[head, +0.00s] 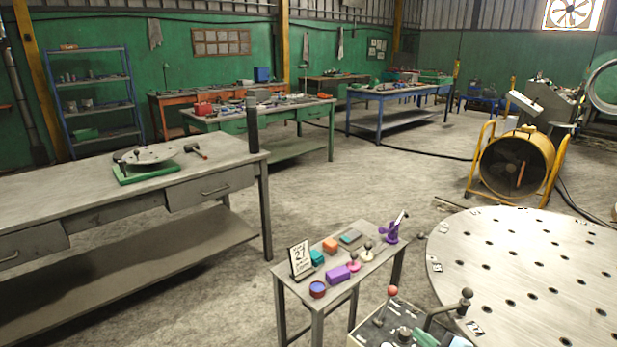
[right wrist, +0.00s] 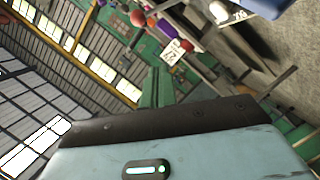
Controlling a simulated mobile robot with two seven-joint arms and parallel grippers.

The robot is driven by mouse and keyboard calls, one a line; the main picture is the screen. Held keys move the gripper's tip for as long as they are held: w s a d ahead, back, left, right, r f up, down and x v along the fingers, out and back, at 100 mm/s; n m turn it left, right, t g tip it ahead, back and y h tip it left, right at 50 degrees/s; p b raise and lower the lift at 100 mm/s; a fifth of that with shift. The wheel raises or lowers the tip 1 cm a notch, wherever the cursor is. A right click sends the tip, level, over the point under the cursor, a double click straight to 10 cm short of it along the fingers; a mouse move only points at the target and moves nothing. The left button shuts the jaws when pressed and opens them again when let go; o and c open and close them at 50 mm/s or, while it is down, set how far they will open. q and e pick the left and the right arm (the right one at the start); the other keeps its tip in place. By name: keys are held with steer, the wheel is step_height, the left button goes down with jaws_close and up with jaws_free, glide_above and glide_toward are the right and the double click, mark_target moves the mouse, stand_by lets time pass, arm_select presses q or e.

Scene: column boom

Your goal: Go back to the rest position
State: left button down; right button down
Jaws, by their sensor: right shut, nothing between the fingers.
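My right gripper (head: 424,337) shows as green fingertips at the bottom edge of the head view, over the control box with levers (head: 378,320). In the right wrist view its green fingers (right wrist: 157,84) are together with nothing between them. The fingers point toward a small table whose items look tilted in that view, with a number card (right wrist: 172,52) near the fingertips. Most of the right arm is out of the head view. My left gripper is not in view.
A round perforated metal table (head: 540,265) stands at right. A grey workbench (head: 60,188) stands at left. Open floor lies between.

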steer(key=s+a+f+m+g+h, duration=0.1)
steer(key=s+a+f+m+g, duration=0.1)
steer(key=s, duration=1)
steer(key=s+a+f+m+g+h, duration=0.2)
steer(key=s+a+f+m, duration=0.3)
steer(key=s, duration=0.8)
steer(key=s+a+f+m+g+h, duration=0.1)
steer(key=s+a+f+m, duration=0.3)
steer(key=s, duration=0.8)
steer(key=shift+s+f+m+g, duration=0.35)
steer(key=shift+m+g, duration=0.15)
steer(key=shift+m, duration=0.5)
